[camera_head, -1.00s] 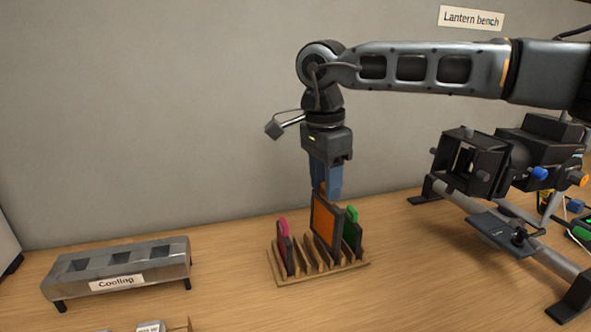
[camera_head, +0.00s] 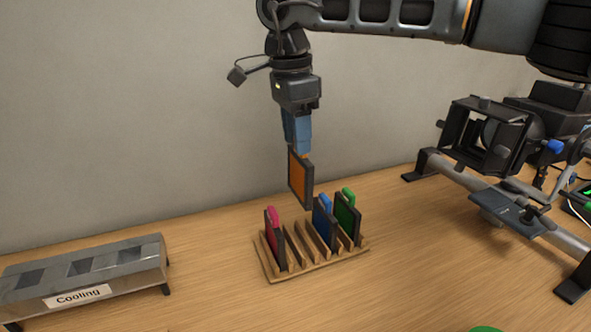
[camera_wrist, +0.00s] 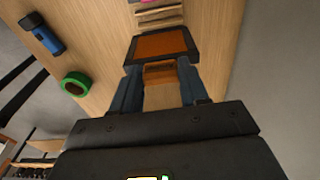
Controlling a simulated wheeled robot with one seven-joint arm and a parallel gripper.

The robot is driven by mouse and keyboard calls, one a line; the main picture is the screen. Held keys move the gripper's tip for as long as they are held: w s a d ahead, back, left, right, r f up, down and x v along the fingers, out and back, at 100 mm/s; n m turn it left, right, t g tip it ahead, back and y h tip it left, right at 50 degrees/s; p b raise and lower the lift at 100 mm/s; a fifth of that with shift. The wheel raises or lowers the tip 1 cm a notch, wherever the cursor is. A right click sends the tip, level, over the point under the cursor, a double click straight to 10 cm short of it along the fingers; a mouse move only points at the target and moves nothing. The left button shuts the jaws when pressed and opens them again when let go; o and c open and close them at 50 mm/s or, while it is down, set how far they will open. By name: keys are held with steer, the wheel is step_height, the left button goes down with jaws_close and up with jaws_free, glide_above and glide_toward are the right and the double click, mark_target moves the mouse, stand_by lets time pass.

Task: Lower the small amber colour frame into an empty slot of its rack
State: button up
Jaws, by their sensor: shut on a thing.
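The small amber colour frame (camera_head: 300,178) has an orange pane in a dark border. My gripper (camera_head: 303,150) is shut on its top tab and holds it upright in the air above the rack. The wooden rack (camera_head: 318,270) stands on the bench below, with several slots. A pink-tabbed frame (camera_head: 275,240) stands near its left end. Blue (camera_head: 324,222) and green (camera_head: 346,218) frames stand toward its right. Several slots between the pink and blue frames look empty. The wrist view shows the amber frame (camera_wrist: 162,46) beyond the blue fingers, with part of the rack (camera_wrist: 160,15) past it.
A metal stand labelled Cooling (camera_head: 90,277) is at the left. A lantern on a rail (camera_head: 485,140) stands at the right. A green round thing (camera_head: 486,329) shows at the front edge. Bare bench lies between the rack and the Cooling stand.

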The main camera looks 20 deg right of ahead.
steer(key=b, duration=0.6)
glide_above(296, 196)
step_height(296, 196, down, 7)
steer(key=shift+r, duration=0.15)
steer(key=shift+f+b, duration=1.05)
steer(key=shift+f, duration=1.2)
steer(key=shift+f+b, duration=0.6)
steer(key=shift+f, duration=0.4)
steer(key=shift+f, duration=0.35)
steer(key=shift+f+b, duration=0.35)
steer(key=shift+b, duration=0.05)
stand_by(0.4)
